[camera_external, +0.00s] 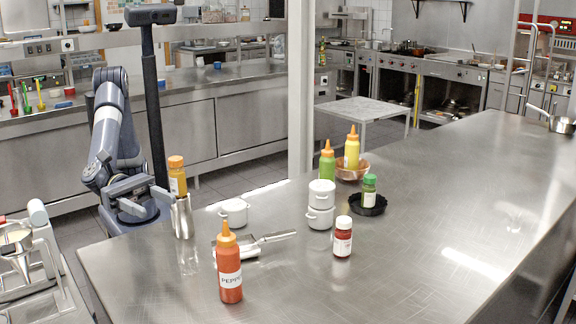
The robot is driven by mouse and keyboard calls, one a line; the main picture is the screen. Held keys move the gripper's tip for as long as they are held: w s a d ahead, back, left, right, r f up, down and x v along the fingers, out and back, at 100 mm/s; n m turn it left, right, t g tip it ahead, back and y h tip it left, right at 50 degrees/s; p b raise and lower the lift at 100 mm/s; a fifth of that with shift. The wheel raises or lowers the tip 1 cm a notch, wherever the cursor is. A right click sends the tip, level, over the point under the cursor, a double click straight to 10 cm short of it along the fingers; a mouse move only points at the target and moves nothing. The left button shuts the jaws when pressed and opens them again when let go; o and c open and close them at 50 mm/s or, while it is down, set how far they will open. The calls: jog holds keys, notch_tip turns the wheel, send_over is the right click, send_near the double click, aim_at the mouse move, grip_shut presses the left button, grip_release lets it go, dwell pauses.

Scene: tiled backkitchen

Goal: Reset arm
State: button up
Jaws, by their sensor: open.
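My arm is folded up at the left, beside the near left part of the steel counter (400,240). Its elbow is raised high and its forearm hangs down. My gripper (134,198) is low at the end of the forearm, left of the metal cup (182,217) and apart from it. Its jaws are open and I see nothing between them. The fingertips are small and partly merge with my arm behind them.
An orange-capped bottle (177,178) shows at the metal cup's top.

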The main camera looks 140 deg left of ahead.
jog(key=w+d+f+m+h+b, duration=0.1)
jog(key=w+d+f, duration=0.1)
jog(key=f, duration=0.4)
jog(key=shift+w+d+f, duration=0.15)
jog(key=shift+w+d, duration=0.25)
jog(key=shift+d, duration=0.15)
dwell(0.7)
